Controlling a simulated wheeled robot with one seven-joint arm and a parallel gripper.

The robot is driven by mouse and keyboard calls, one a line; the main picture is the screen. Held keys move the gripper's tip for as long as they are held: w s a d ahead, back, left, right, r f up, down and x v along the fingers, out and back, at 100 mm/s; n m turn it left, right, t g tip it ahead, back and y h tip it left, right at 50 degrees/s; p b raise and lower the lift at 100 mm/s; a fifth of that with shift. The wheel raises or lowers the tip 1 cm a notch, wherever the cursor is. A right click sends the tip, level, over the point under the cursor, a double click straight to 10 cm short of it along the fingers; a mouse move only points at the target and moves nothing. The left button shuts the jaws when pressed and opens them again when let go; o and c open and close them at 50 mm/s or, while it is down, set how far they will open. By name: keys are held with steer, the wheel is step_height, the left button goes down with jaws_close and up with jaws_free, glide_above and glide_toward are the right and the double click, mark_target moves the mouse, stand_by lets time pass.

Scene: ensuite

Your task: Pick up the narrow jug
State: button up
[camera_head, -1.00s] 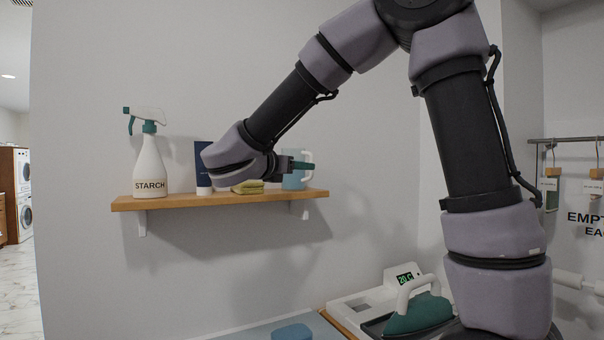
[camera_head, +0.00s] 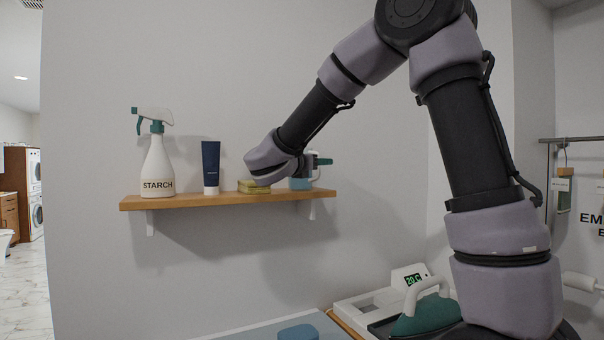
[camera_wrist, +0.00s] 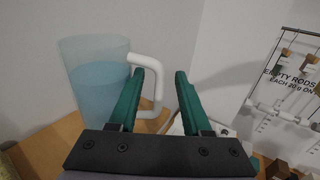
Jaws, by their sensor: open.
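The narrow jug is a translucent blue jug (camera_wrist: 92,85) with a white handle (camera_wrist: 159,85). It stands at the right end of the wooden shelf (camera_head: 165,202); in the head view the jug (camera_head: 299,184) is partly hidden by my gripper (camera_head: 322,161). In the wrist view my gripper (camera_wrist: 165,74) is open, with two green fingers. The left finger overlaps part of the handle, and the handle's upright bar shows between the fingers. I cannot tell whether a finger touches it.
On the shelf stand a starch spray bottle (camera_head: 156,168), a dark blue tube (camera_head: 211,164) and a folded yellow-green cloth (camera_head: 254,187). Below right are a green iron (camera_head: 424,314) and a white scale-like device with a display (camera_head: 412,280). The wall is close behind the shelf.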

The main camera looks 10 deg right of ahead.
jaws_close()
stand_by(1.4)
